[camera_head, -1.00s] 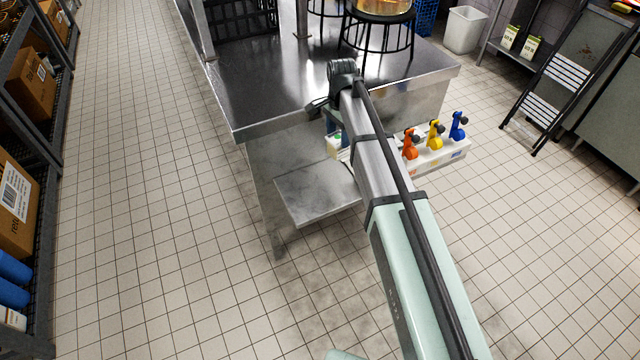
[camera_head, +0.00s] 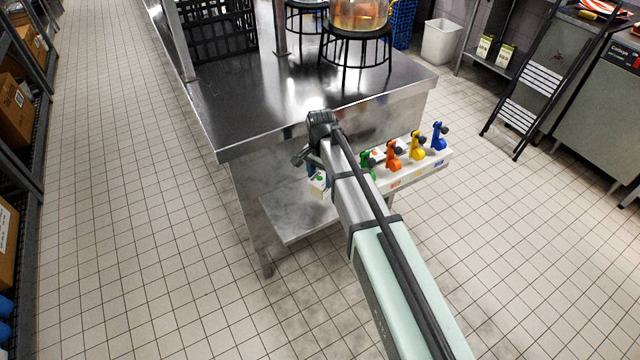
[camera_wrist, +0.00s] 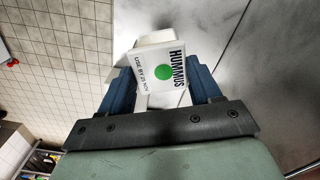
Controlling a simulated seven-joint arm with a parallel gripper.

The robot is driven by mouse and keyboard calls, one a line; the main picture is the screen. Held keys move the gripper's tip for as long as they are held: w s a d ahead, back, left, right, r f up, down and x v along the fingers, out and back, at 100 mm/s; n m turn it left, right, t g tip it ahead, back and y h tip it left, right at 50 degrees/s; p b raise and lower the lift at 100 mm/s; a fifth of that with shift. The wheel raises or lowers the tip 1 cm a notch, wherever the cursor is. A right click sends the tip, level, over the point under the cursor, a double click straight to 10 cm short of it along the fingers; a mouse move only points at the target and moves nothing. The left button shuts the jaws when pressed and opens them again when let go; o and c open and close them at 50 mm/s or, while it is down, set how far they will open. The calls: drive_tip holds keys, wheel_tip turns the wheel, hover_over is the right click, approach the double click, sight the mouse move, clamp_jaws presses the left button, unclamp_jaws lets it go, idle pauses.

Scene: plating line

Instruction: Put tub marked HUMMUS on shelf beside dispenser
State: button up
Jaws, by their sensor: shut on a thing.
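The tub marked HUMMUS (camera_wrist: 150,82) is white with a green dot and a use-by label. In the wrist view it sits between the blue fingers of my gripper (camera_wrist: 160,88), which is shut on it. In the head view the tub (camera_head: 318,183) shows only in part beside my wrist. The steel shelf (camera_head: 287,222) juts out low at the front of the table, and my gripper is above it. The dispenser (camera_head: 432,165) is a white unit with green, orange, yellow and blue taps, to the right of my gripper. My arm hides its left end.
The steel table top (camera_head: 250,105) is above and behind the shelf. It holds a black crate (camera_head: 215,38) and a glass vessel on a black stand (camera_head: 357,35). A folding step ladder (camera_head: 530,90) stands at the right. The tiled floor in front is clear.

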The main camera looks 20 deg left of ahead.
sight(321, 179)
drive_tip(key=shift+f, duration=1.85)
drive_tip(key=shift+f, duration=0.1)
drive_tip(key=o, duration=1.5)
wheel_tip(321, 179, up, 12)
drive_tip(key=shift+r, duration=0.1)
drive_tip(key=shift+o, duration=0.4)
